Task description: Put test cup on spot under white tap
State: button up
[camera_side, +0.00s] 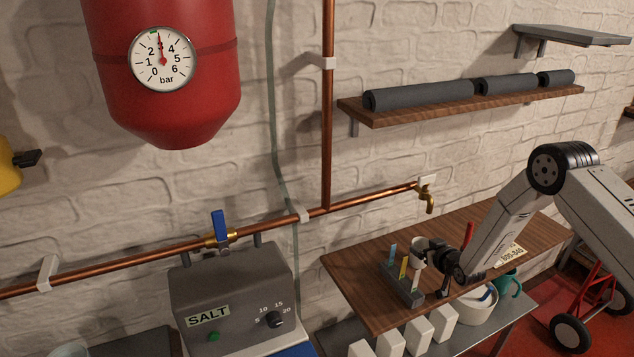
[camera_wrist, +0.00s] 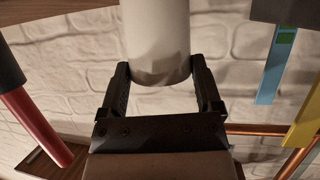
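The brass tap (camera_side: 427,195), with a white plate at the wall, is above and behind. The spot under it is hard to make out.
The grey rack (camera_side: 402,288) with blue, yellow and other strips stands left of my gripper. A red-handled item (camera_side: 469,234) stands close by. White boxes (camera_side: 418,336) and a white pot (camera_side: 473,306) sit on the lower shelf. Bare tabletop lies left and behind.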

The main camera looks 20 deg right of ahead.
jog(key=shift+o, duration=0.7)
jog(key=shift+s+r, duration=0.1)
jog(key=shift+r, duration=0.1)
jog(key=v, duration=1.1)
jog(key=shift+s, duration=0.4)
jog(key=shift+a+r, duration=0.1)
jog(key=shift+r, duration=0.1)
jog(key=s+a+r+g, duration=0.3)
jog(key=s+r, duration=0.1)
jog(key=s, duration=0.2)
jog(key=s+a+r+g+y, duration=0.1)
jog(key=s+a+r+g, duration=0.2)
jog(key=s, duration=0.3)
jog(key=s+a+r+n+g+y, duration=0.1)
jog(key=s+a+r+g, duration=0.2)
jog(key=s+r, duration=0.3)
jog(key=shift+g, duration=0.8)
